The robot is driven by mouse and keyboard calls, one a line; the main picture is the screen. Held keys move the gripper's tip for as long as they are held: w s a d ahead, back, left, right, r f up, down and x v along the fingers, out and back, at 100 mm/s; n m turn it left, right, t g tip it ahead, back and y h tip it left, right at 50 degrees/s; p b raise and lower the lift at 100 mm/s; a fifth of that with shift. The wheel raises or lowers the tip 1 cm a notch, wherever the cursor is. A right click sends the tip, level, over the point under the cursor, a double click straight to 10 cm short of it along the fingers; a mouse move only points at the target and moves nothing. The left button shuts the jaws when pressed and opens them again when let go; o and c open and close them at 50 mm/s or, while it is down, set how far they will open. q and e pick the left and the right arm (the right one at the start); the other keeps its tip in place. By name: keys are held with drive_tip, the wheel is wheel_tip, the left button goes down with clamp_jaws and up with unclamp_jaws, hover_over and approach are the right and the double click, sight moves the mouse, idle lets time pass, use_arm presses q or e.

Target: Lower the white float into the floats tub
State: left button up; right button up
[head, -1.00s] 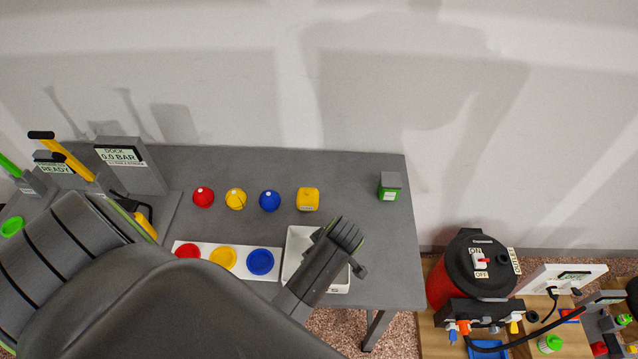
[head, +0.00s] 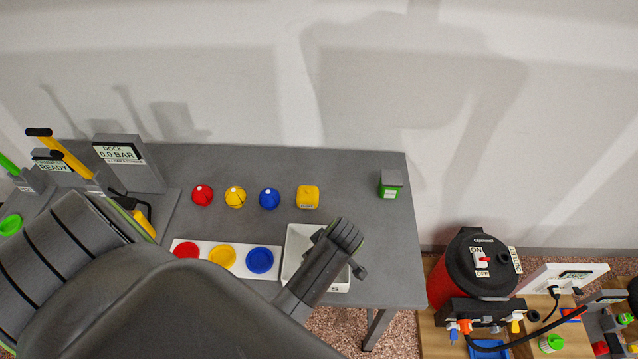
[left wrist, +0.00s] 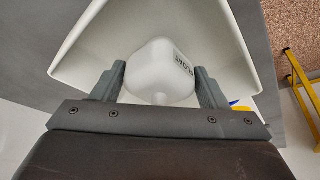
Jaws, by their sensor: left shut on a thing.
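The white float (left wrist: 161,72), with dark lettering on one side, is between the two fingers of my left gripper (left wrist: 160,88) in the left wrist view. The gripper is shut on it. The white floats tub (left wrist: 85,62) surrounds the float in that view; whether the float touches the tub's floor I cannot tell. In the head view my left gripper (head: 350,258) is over the white tub (head: 300,238) near the table's front right, and it hides part of the tub and the float. My right gripper is not in view.
Behind the tub stand red (head: 202,195), yellow (head: 235,197) and blue (head: 269,199) balls and a yellow block (head: 307,197). A white tray (head: 210,243) with coloured discs lies left of the tub. A green-and-grey box (head: 390,184) stands at the right edge.

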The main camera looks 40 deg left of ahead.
use_arm(q)
drive_tip(key=shift+f+b, duration=0.35)
drive_tip(key=shift+f, duration=0.2)
idle(0.4)
drive_tip(key=o, duration=1.1)
drive_tip(key=shift+o, duration=0.2)
drive_tip(key=shift+r, duration=0.1)
